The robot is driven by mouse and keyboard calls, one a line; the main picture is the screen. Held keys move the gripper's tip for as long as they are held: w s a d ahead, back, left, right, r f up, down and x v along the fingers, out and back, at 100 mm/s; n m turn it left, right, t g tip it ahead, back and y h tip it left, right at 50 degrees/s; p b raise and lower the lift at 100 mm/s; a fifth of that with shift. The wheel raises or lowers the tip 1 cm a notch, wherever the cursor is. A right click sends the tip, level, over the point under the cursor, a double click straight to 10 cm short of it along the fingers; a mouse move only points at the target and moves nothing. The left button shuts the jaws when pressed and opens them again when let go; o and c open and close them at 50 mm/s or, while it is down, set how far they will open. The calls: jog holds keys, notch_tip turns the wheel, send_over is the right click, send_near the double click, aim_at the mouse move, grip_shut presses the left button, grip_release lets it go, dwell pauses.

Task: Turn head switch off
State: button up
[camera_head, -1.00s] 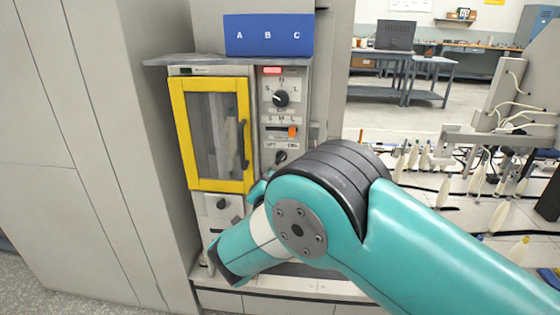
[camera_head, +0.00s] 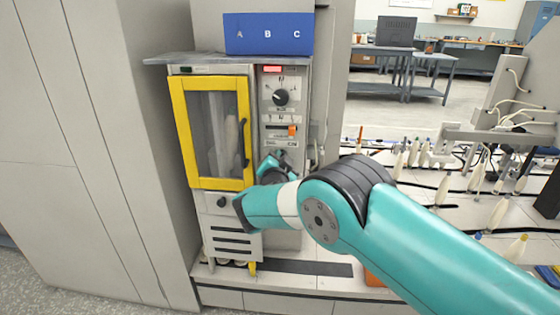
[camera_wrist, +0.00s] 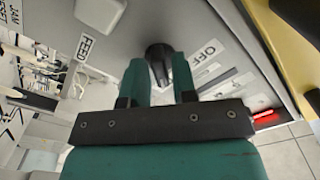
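In the wrist view a dark round knob (camera_wrist: 158,50) sits on the grey panel, with a white OFF label (camera_wrist: 208,52) to its right. My gripper (camera_wrist: 160,68) points at it, its two teal fingers apart on either side of the knob's near end. I cannot tell whether they touch it. In the head view my gripper (camera_head: 272,163) is at the control panel (camera_head: 266,108), below the orange slider (camera_head: 292,131), and hides the lower knob there. An upper black knob (camera_head: 280,97) is in plain view. Which one is the head switch cannot be read.
A yellow-framed glass door (camera_head: 176,130) with a dark handle (camera_head: 245,143) is left of the panel. A blue A B C box (camera_head: 268,34) stands on top. A red light (camera_wrist: 266,117) glows at the panel's edge. Bobbins (camera_head: 443,190) stand on the right.

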grip_shut()
jog(key=shift+f+n+b, duration=0.1)
jog(key=shift+n+b, duration=0.2)
jog(key=shift+b, duration=0.05)
jog(key=n+b, duration=0.6)
jog(key=n, duration=0.9)
jog(key=shift+n, duration=0.3)
jog(key=shift+o, duration=1.7)
grip_release()
